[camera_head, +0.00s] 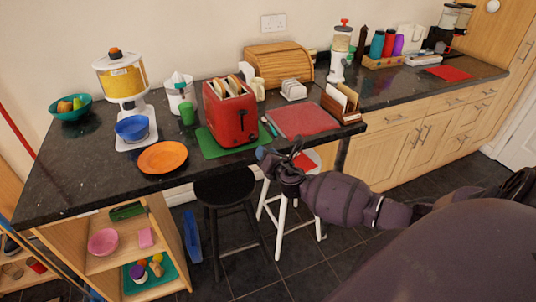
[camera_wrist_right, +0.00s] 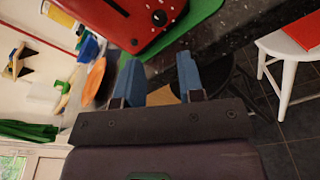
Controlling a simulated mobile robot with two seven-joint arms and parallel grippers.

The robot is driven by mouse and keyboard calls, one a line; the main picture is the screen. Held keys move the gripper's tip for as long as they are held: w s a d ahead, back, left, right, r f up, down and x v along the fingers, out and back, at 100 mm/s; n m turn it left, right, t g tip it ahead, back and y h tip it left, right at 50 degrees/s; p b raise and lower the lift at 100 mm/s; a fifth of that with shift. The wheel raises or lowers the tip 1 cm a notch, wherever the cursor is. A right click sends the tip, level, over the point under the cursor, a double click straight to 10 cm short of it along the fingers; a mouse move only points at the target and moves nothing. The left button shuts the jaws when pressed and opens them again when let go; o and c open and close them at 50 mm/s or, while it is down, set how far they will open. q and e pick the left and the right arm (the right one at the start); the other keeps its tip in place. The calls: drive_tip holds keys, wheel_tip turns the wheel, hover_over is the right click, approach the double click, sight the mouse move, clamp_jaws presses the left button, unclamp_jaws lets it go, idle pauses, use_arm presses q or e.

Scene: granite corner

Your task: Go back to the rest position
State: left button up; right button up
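My right gripper (camera_head: 272,158) is in front of the counter's front edge, near the red toaster, with its arm reaching in from the right in the head view. In the right wrist view the two blue fingers of this gripper (camera_wrist_right: 160,75) are spread apart with nothing between them. The red toaster (camera_head: 229,112) stands on a green mat (camera_head: 207,145), with bread slices in its top. It also shows beyond the fingers in the wrist view (camera_wrist_right: 128,22). My left gripper is not in view.
The dark granite counter (camera_head: 80,170) holds an orange plate (camera_head: 163,157), a blue bowl (camera_head: 132,127), a juice dispenser (camera_head: 121,78) and a red mat (camera_head: 302,120). A black stool (camera_head: 225,187) and a white stool (camera_head: 297,213) stand below. Open shelves are at the lower left.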

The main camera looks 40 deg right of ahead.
drive_tip(key=shift+s+a+r, duration=0.1)
drive_tip(key=shift+s, duration=0.4)
idle(0.3)
drive_tip(key=s+a+f+m+g+y, duration=0.1)
drive_tip(key=s+a+f+m+y, duration=0.1)
drive_tip(key=s+a+m, duration=0.55)
drive_tip(key=s+a+f+m+g+y, duration=0.15)
drive_tip(key=a+m, duration=0.25)
drive_tip(key=m, duration=0.6)
drive_tip(key=s+a+f+m+g, duration=0.1)
drive_tip(key=s+f+m, duration=0.3)
drive_tip(key=s, duration=0.6)
drive_tip(key=s+a+f+m+g, duration=0.1)
drive_tip(key=s+f+m, duration=0.3)
drive_tip(key=s, duration=0.5)
drive_tip(key=shift+s+a+f+m+h, duration=0.15)
drive_tip(key=shift+s+a+m+h, duration=0.2)
drive_tip(key=shift+m+h, duration=0.1)
